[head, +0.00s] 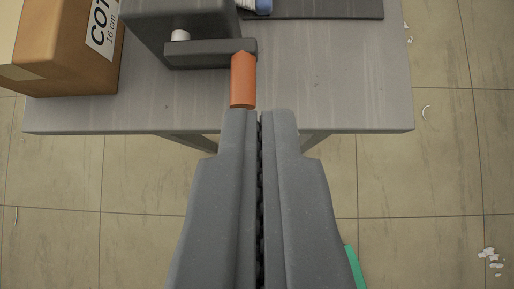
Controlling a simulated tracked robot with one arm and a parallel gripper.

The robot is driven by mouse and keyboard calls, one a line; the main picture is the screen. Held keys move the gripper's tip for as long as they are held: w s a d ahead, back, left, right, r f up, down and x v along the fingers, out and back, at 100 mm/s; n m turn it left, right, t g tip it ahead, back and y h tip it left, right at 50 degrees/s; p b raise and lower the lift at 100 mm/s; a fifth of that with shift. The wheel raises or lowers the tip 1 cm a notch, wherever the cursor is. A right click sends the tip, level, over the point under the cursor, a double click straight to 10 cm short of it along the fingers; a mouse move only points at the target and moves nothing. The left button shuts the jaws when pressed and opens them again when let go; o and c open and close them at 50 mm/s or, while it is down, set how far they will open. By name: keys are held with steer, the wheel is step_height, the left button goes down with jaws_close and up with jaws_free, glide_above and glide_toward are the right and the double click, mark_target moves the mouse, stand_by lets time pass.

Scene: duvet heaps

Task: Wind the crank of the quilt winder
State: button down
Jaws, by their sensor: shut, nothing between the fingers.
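The quilt winder (184,22) is a dark grey housing at the top of the head view, on a grey table (330,100). Its crank arm (211,50) runs level to the right from a pale shaft end (180,35). An orange crank handle (243,80) points from the arm's right end toward me. My gripper (260,113) is shut and empty. Its fingertips are just below the handle's near end in the picture; I cannot tell whether they touch it. A blue and white roll (257,6) shows partly at the top edge.
A brown cardboard box (65,50) with a printed label stands at the table's left. A dark flat panel (325,8) lies at the back right. The table's right front is clear. Tiled floor (410,180) with white scraps (490,257) surrounds it.

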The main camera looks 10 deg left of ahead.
step_height(320, 180, down, 10)
steer(key=d+r+n+h+b, duration=0.1)
steer(key=n+h+b, duration=0.2)
steer(key=n+b, duration=0.25)
steer(key=n+t+h+b, duration=0.3)
steer(key=n+t+b, duration=0.7)
steer(key=n+b, duration=1)
glide_toward(222, 119)
step_height(222, 119, up, 2)
steer(key=n+p, duration=0.2)
steer(key=shift+h, duration=0.3)
steer(key=b+x, duration=0.2)
steer(key=x, duration=0.7)
steer(key=shift+w, duration=0.3)
steer(key=shift+w+d+r, duration=0.1)
steer(key=shift+w+r, duration=0.1)
steer(key=shift+r, duration=0.1)
steer(key=shift+s+d+r+b, duration=0.25)
steer(key=shift+d+r, duration=0.2)
steer(key=shift+r, duration=0.3)
steer(key=shift+s+d+r+b, duration=0.15)
steer(key=shift+d+r+b, duration=0.25)
steer(key=shift+r, duration=0.3)
steer(key=shift+d+r+p, duration=0.1)
steer(key=shift+p, duration=0.2)
